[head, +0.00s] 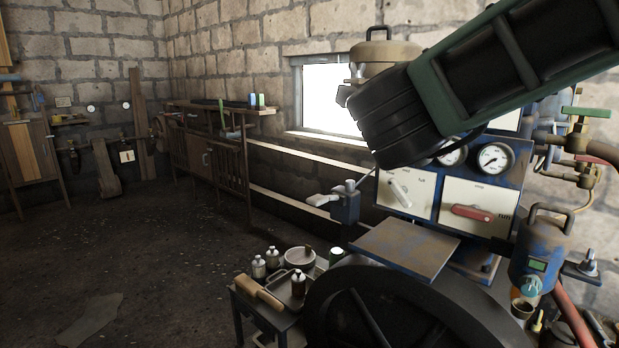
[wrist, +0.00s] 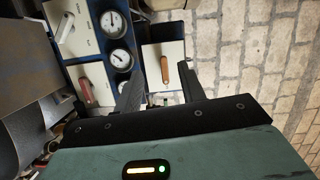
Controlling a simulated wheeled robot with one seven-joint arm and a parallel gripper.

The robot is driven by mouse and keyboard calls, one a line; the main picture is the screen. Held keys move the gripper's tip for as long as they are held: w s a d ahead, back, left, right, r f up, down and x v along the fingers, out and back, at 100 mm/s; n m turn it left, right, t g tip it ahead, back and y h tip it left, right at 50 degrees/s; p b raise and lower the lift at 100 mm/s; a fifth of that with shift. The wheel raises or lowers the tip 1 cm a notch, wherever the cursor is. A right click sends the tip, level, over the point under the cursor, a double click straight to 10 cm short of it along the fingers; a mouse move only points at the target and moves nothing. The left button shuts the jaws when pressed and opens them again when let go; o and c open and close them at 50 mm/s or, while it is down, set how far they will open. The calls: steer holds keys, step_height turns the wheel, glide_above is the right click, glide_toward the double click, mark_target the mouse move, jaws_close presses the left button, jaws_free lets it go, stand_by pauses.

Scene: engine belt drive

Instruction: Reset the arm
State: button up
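In the wrist view my gripper (wrist: 160,84) shows two dark fingers standing apart with nothing held between them. It points towards the blue gauge panel, and a white plate with a tan lever (wrist: 165,72) shows beyond the fingertips. In the head view my green and black arm (head: 500,75) reaches across the upper right, in front of the gauge panel (head: 520,185). My gripper itself cannot be made out in the head view.
A large dark wheel (head: 345,300) and a flat rusty plate (head: 405,247) lie below the arm. A small table with bottles (head: 298,283) stands left of the wheel. A blue canister (head: 540,250) and pipes are at the right. The floor at left is mostly clear.

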steer(key=a+f+n+y+p, duration=0.3)
steer(key=a+f+n+y, duration=0.1)
steer(key=a+n+y, duration=0.75)
steer(key=s+a+f+n+g+y+p, duration=0.1)
steer(key=s+a+f+n+g+y, duration=0.3)
steer(key=s+a+f+n+g, duration=0.25)
steer(key=s+d+f+n+g+h+p, duration=0.2)
steer(key=s+d+f+n+g+h, duration=0.1)
steer(key=s, duration=0.7)
steer(key=s+d+f+n+g+h+p, duration=0.2)
steer(key=s+d+f+n+g, duration=0.4)
steer(key=s+d+n, duration=0.3)
steer(key=shift+s+d+f+h, duration=0.3)
steer(key=shift+s+f+h, duration=0.15)
steer(key=shift+s+f, duration=0.25)
